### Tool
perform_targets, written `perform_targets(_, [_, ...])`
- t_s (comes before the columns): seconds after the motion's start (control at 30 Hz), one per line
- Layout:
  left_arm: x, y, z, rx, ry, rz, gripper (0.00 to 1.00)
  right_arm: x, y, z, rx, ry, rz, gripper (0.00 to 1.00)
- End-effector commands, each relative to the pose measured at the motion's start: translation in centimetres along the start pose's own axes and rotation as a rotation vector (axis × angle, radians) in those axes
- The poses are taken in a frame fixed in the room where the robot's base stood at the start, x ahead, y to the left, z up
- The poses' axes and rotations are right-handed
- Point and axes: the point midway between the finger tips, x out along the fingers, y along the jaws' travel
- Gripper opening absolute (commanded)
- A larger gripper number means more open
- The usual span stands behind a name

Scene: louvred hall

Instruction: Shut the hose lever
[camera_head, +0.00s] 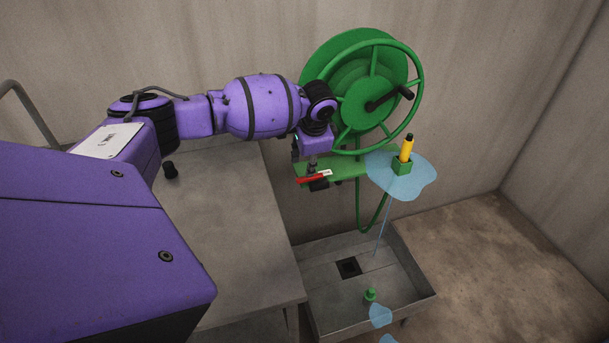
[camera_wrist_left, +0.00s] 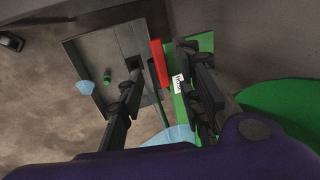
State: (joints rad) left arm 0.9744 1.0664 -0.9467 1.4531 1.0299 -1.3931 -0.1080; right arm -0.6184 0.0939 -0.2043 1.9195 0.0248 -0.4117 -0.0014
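The red hose lever (camera_head: 309,178) with a white tag sits on the green bracket (camera_head: 345,168) below the hose reel. It also shows in the left wrist view (camera_wrist_left: 158,63). My left gripper (camera_head: 318,181) is at the lever. In the left wrist view its two dark fingers are spread, with the lever between their tips. I cannot tell whether a finger touches it. The yellow nozzle (camera_head: 407,148) stands in a green holder on the right, with light-blue water (camera_head: 410,183) around it and a thin stream falling from it. My right gripper is not in view.
The green hose reel (camera_head: 352,75) with its crank is mounted at the wall behind. A grey metal basin (camera_head: 328,257) with a dark drain and a small green piece (camera_head: 370,295) stands below. A grey table (camera_head: 225,235) lies under my left arm. Floor at the right is clear.

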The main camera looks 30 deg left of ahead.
Motion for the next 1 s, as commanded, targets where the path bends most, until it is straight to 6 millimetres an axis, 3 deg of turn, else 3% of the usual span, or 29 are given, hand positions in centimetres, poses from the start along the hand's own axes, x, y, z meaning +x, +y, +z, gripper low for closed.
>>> perform_targets(0.17, [2.2, 0.1, 0.1, 0.0, -0.003, 0.002, 0.33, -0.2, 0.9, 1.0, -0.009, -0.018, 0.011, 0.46])
perform_targets(0.57, [8.8, 0.5, 0.3, 0.004, -0.011, 0.006, 0.33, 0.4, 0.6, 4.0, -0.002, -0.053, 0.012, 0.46])
perform_targets(0.6, [8.0, 0.3, 0.1, 0.003, -0.005, 0.003, 0.33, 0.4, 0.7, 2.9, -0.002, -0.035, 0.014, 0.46])
perform_targets(0.7, [7.7, 0.0, 0.0, 0.001, -0.001, 0.0, 0.33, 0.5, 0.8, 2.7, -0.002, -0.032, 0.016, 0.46])
perform_targets(1.0, [9.2, 0.1, 0.1, 0.002, -0.002, 0.002, 0.33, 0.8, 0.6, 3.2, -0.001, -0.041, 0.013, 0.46])
